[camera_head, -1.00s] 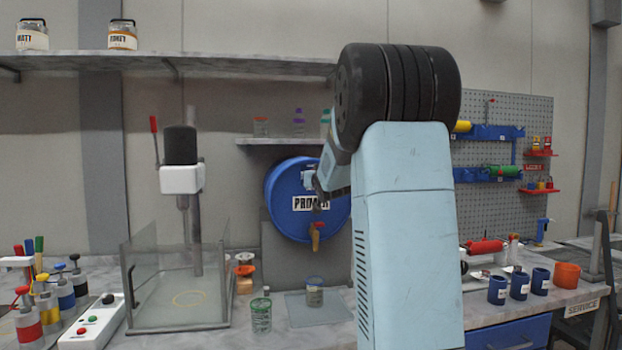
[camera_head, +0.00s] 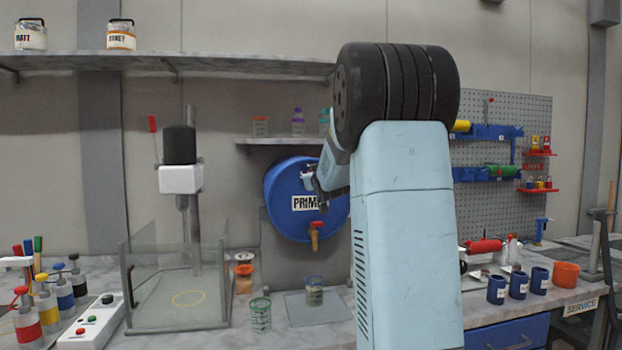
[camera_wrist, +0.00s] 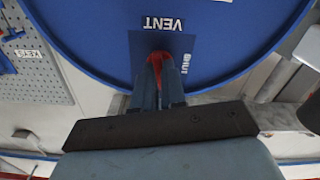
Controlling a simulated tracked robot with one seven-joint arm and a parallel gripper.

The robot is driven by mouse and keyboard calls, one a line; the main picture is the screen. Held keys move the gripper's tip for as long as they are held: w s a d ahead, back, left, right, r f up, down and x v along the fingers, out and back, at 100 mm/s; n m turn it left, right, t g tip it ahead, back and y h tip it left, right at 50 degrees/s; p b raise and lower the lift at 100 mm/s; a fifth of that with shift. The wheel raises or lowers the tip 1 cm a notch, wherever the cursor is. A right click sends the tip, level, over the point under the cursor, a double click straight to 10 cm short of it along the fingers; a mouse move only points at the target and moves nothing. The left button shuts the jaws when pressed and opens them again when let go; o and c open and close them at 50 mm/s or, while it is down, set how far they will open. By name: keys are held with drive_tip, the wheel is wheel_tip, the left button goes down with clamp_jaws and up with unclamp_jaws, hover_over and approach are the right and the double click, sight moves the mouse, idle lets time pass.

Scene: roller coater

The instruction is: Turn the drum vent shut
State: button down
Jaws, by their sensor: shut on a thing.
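In the wrist view the drum face (camera_wrist: 100,35) fills the top, with a VENT label (camera_wrist: 163,23) and a SHUT label (camera_wrist: 186,62). My gripper (camera_wrist: 160,75) is shut on the red vent handle (camera_wrist: 160,60) below the VENT label. The fingers hide most of the handle, so its exact angle is hard to tell. In the head view my arm hides part of the drum's right side.
A glass-walled enclosure (camera_head: 165,307) stands left on the bench. Blue cups (camera_head: 497,289) and an orange cup (camera_head: 565,274) are at right.

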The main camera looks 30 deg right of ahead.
drive_tip(key=shift+w+a+f+n, duration=0.1)
drive_tip(key=shift+n, duration=2.45)
drive_tip(key=shift+w+a+r+n, duration=0.1)
drive_tip(key=shift+a+n, duration=0.05)
drive_tip(key=shift+n, duration=2.35)
drive_tip(key=shift+a+f+n, duration=0.1)
drive_tip(key=shift+n, duration=2.45)
drive_tip(key=c, duration=1.4)
unclamp_jaws()
drive_tip(key=shift+o, duration=1)
drive_tip(key=shift+d, duration=0.15)
drive_tip(key=shift+s, duration=0.2)
